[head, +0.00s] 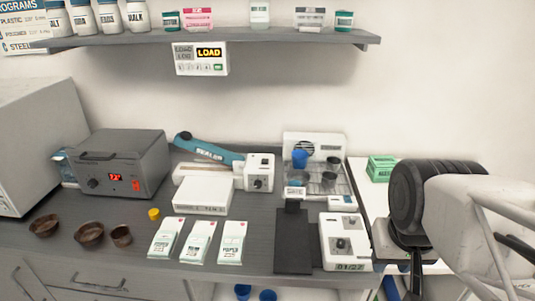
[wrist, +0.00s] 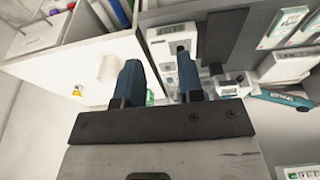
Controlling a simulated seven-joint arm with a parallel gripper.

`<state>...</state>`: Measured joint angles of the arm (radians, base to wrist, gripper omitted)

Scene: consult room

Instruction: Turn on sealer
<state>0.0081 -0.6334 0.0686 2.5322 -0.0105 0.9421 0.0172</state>
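The sealer (head: 212,150) has a blue arm marked SEALER, raised at a slant, over a white base. A white box with a dark knob (head: 260,172) is at its right end. In the wrist view the sealer's blue arm (wrist: 285,99) shows at the right edge. I cannot tell the knob's setting. My gripper (head: 403,282) is at the right, low in the head view and partly cut off, well apart from the sealer. In the wrist view its two blue fingers (wrist: 158,60) are spread with nothing between them.
A white device with a dark plate (head: 291,240) stands between the sealer and my gripper. A machine with cups (head: 315,145) is behind it. Three paper packets (head: 198,241), a white box (head: 202,196) and a grey heater with a red display (head: 118,163) are to the left. A shelf (head: 220,38) hangs above.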

